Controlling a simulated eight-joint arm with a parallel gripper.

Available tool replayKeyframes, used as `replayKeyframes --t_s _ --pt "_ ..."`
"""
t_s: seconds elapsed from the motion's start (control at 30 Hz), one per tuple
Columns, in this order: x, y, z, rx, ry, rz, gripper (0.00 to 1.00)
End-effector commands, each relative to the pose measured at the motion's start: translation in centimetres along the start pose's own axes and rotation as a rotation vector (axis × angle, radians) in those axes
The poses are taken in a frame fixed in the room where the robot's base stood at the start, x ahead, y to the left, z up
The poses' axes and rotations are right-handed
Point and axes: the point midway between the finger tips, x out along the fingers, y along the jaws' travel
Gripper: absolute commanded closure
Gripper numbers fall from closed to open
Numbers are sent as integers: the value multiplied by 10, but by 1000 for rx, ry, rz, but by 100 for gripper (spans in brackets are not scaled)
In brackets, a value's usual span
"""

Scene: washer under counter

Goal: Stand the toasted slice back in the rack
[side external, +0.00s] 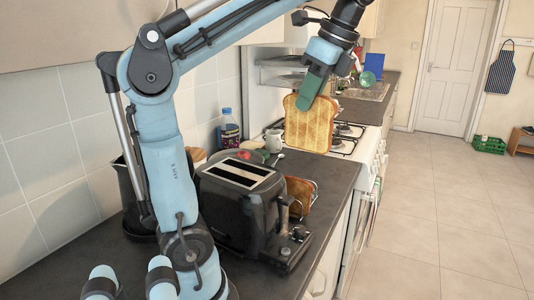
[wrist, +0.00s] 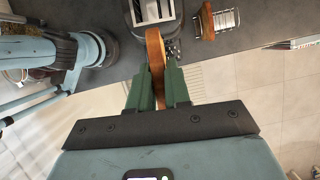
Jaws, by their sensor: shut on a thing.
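My gripper (side external: 314,84) is shut on a toasted slice (side external: 309,125), holding it upright in the air above the counter. The slice has a darker crust and light grill marks. In the wrist view the same slice (wrist: 154,58) shows edge-on between the green fingers (wrist: 158,88). The wire rack (side external: 314,192) stands on the counter to the right of the toaster, with another slice (side external: 298,192) in it. In the wrist view the rack (wrist: 226,20) is to the right of the held slice, with its slice (wrist: 207,21) at the rack's left end and bare wires beside it.
A black toaster (side external: 228,205) with empty-looking slots stands beside the rack. The gas hob (side external: 345,135) lies beyond. The counter edge is close to the rack's right.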

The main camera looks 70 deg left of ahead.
Motion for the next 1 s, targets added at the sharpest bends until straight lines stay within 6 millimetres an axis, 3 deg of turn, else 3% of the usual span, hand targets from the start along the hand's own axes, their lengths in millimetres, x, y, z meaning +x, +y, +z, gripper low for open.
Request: replayKeyframes --t_s 0.23,0.5,0.7,1.0 --pt "-6 -62 17 -28 6 3 100" --pt "8 -125 44 -52 5 2 100" --pt "22 -151 61 -61 4 2 100" --pt "39 -174 79 -73 0 3 100"
